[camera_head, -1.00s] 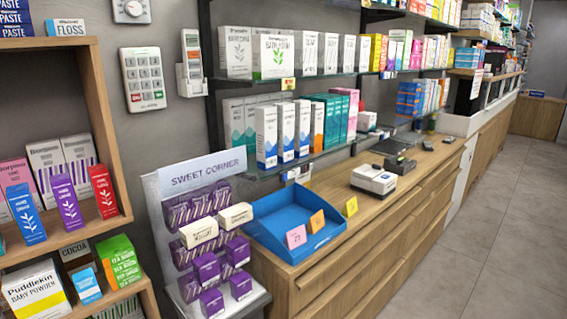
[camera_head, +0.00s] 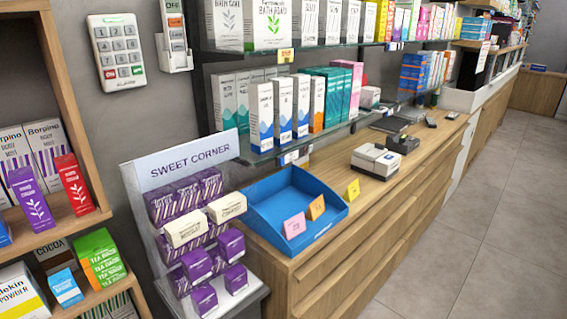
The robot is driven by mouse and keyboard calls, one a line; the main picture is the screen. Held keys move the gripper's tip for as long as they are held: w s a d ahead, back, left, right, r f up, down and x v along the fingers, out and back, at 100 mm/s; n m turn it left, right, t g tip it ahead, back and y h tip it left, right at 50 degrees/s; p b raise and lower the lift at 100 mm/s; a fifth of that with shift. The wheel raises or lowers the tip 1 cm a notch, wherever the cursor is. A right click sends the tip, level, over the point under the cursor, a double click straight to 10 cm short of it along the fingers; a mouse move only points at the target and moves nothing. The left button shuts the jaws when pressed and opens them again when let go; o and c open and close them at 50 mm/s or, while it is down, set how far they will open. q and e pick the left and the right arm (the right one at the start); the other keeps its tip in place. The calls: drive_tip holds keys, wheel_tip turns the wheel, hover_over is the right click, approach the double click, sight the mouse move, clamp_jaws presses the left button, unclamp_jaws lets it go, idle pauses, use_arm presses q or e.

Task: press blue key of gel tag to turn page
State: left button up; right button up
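I cannot single out the gel tag by its wording. A small whitish tag (camera_head: 290,157) hangs at the front edge of the lower glass shelf, above the blue tray; its face and any blue key are too small to make out. A small yellow tag (camera_head: 286,56) sits on the upper shelf edge. Pink (camera_head: 294,226), orange (camera_head: 316,208) and yellow (camera_head: 353,189) cards stand at the blue tray and on the counter; no key shows on them. Neither of my grippers is in view.
A wooden counter (camera_head: 330,262) runs back to the right, with a blue tray (camera_head: 268,204) and a white device (camera_head: 375,161) on it. A Sweet Corner stand (camera_head: 190,155) is in front at left. A keypad (camera_head: 116,50) is on the wall. The floor (camera_head: 480,220) at right is clear.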

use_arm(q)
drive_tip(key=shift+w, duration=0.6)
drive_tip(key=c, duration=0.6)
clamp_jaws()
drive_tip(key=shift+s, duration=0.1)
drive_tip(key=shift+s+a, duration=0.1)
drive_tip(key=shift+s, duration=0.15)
